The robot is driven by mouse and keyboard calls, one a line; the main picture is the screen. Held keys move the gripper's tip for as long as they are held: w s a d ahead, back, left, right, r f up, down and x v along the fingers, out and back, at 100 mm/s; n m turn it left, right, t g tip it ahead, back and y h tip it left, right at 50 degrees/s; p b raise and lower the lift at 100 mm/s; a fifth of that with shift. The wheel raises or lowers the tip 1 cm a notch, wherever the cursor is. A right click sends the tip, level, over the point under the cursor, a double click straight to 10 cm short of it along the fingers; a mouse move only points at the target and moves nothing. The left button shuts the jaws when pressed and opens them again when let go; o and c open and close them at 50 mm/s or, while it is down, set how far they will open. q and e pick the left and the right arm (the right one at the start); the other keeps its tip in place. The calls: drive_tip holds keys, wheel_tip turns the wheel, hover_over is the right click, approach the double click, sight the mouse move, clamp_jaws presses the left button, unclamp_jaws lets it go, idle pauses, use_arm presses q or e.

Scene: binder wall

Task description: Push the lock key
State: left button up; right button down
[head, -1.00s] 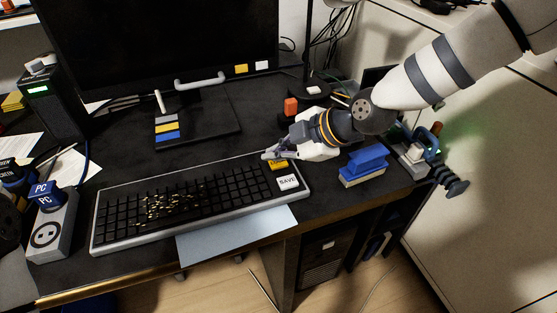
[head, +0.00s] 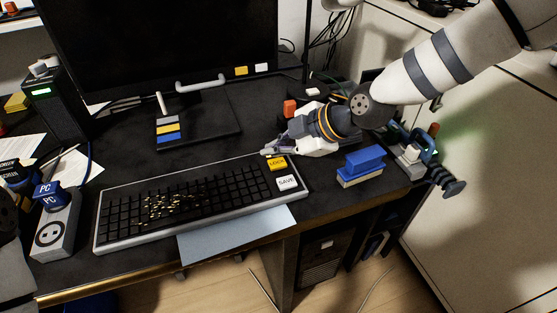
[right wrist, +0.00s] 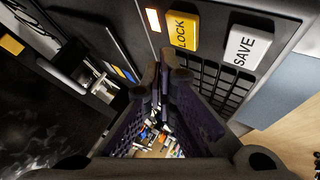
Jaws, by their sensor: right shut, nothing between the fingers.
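The yellow LOCK key (head: 277,163) sits at the far right corner of the black keyboard (head: 125,209), just above the white SAVE key (head: 287,182). My right gripper (head: 267,152) is shut and empty, with its tips just behind the keyboard's back edge, up and left of the LOCK key. In the right wrist view the LOCK key (right wrist: 183,31) shows whole beyond the fingertips, apart from them in the picture. A lit orange-white strip (right wrist: 153,20) lies beside it. At the left edge of the head view, only a dark part of my left arm shows; its fingers cannot be made out.
A blue block-like brush (head: 362,164) stands right of the keyboard. An orange block (head: 290,107) is behind my right gripper. The monitor (head: 150,45) stands at the back. Golden crumbs (head: 170,205) lie on the keys. A pale sheet (head: 235,232) lies in front.

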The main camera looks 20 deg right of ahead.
sight(276, 165)
drive_tip(key=shift+f, duration=0.15)
use_arm(q)
drive_tip(key=w+r+t+p, duration=0.1)
drive_tip(key=w+r+p, duration=0.1)
drive_tip(key=shift+w+r, duration=0.25)
drive_tip(key=shift+w, duration=0.1)
use_arm(e)
wheel_tip(276, 165, up, 6)
